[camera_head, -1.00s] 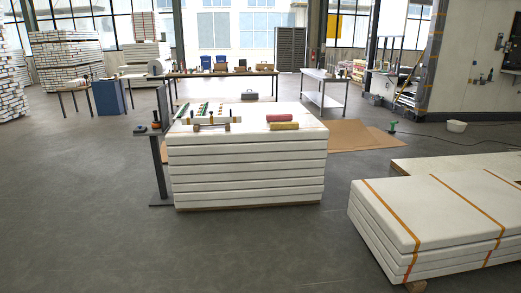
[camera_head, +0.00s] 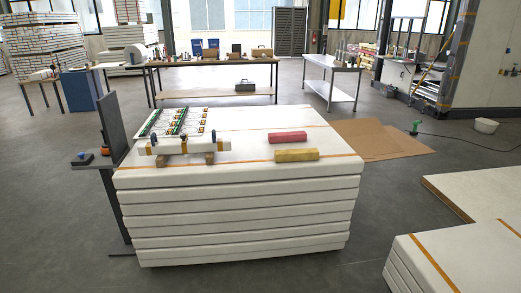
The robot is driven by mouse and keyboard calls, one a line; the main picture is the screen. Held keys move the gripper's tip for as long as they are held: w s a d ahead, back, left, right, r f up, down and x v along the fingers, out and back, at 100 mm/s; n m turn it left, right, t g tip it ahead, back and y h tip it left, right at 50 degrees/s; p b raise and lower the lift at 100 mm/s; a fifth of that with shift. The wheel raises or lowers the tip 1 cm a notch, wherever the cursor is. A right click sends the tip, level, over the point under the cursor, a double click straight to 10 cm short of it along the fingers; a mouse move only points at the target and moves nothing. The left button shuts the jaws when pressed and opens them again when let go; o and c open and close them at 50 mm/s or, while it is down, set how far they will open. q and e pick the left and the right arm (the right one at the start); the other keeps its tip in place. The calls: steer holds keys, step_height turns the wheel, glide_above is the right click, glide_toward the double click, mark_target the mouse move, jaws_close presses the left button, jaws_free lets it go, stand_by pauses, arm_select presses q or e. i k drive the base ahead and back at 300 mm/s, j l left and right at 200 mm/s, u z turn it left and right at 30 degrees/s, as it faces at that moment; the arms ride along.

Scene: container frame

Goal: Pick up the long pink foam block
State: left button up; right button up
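A long pink-red foam block (camera_head: 288,137) lies flat on the right half of the top of a stack of white panels (camera_head: 240,183). A yellow foam block (camera_head: 296,155) lies just in front of it, parallel and apart by a small gap. Neither of my grippers shows in the head view, so nothing is seen holding the blocks.
A white tube-like part (camera_head: 185,145) rests on wooden supports at the stack's left, with green-edged strips behind it. A narrow stand with a dark panel (camera_head: 111,128) adjoins the left side. More white panels (camera_head: 465,260) lie at front right. Grey floor is clear at front left.

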mark_target(293, 136)
steer(key=i+z, duration=0.15)
steer(key=i, duration=0.25)
steer(key=i+j+z, duration=0.15)
steer(key=i, duration=0.3)
steer(key=i+l+z, duration=0.1)
steer(key=i+l, duration=0.2)
steer(key=i, duration=0.3)
steer(key=i+l+z, duration=0.1)
steer(key=i+l, duration=0.15)
steer(key=i, duration=0.35)
steer(key=i+l+z, duration=0.15)
steer(key=i, duration=0.5)
steer(key=i+l+z, duration=0.1)
steer(key=i, duration=0.5)
steer(key=l, duration=0.1)
